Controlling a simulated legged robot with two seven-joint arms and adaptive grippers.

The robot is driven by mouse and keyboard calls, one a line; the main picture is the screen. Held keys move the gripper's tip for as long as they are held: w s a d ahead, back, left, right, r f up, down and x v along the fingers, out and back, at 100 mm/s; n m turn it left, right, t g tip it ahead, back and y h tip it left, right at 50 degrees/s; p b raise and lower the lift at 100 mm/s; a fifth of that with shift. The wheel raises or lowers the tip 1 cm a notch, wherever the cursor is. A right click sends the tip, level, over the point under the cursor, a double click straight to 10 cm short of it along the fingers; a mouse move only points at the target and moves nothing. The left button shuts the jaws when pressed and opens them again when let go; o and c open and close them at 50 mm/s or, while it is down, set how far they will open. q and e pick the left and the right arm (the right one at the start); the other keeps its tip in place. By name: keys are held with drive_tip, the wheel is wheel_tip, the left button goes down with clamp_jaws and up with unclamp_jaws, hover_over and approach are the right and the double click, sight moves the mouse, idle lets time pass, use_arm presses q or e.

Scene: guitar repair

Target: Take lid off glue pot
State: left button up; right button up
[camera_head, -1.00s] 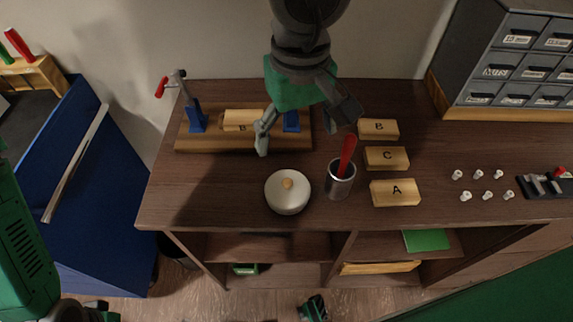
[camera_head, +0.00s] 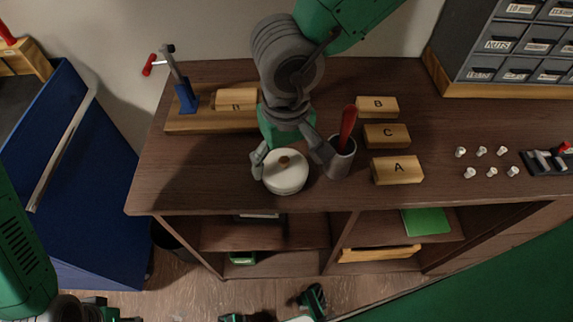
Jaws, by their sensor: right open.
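The glue pot (camera_head: 286,181) is round and cream-white, and stands near the front edge of the workbench. Its lid has a small wooden knob (camera_head: 284,161) in the middle. My right gripper (camera_head: 290,157) comes down from above, open, with one finger at the left side of the pot and the other at the upper right. I cannot tell whether the fingers touch it.
A grey cup (camera_head: 341,160) with a red-handled tool stands close right of the pot, next to the right finger. Wooden blocks lettered B, C and A (camera_head: 397,171) lie further right. A wooden fixture with a blue clamp (camera_head: 186,98) stands behind left. The bench front (camera_head: 230,197) is clear.

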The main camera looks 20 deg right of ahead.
drive_tip(key=shift+a, duration=0.5)
drive_tip(key=shift+c, duration=1.3)
drive_tip(key=c, duration=1)
drive_tip(key=shift+s+d+f, duration=0.1)
drive_tip(key=shift+d, duration=0.35)
drive_tip(key=shift+c, duration=0.5)
drive_tip(key=shift+s+a, duration=0.1)
drive_tip(key=shift+a, duration=0.05)
drive_tip(key=shift+c, duration=0.3)
